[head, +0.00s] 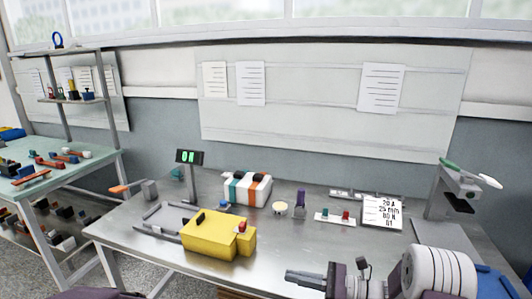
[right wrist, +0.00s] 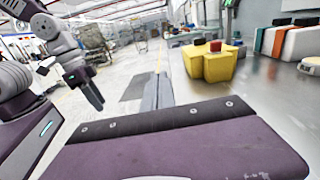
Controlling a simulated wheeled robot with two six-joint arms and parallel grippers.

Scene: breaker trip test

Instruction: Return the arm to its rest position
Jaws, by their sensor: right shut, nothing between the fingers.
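My right gripper (head: 303,279) is at the bottom of the head view, over the front part of the metal table (head: 285,262), its fingers pointing left. It is shut and empty. In the right wrist view its dark fingers (right wrist: 157,92) lie together beyond the purple gripper body. They are apart from the yellow block (head: 205,236), which has a black lever and a red button (head: 241,227). My left arm's gripper (right wrist: 86,88) shows at the left of the right wrist view, hanging downward over the floor. Whether its fingers are open is unclear.
A striped block (head: 247,188), a green display (head: 189,157), a purple upright piece (head: 300,202), and a printed card (head: 382,212) stand on the table. A clamp stand (head: 452,190) is at right. Another bench (head: 55,170) stands left. The table's front middle has bare room.

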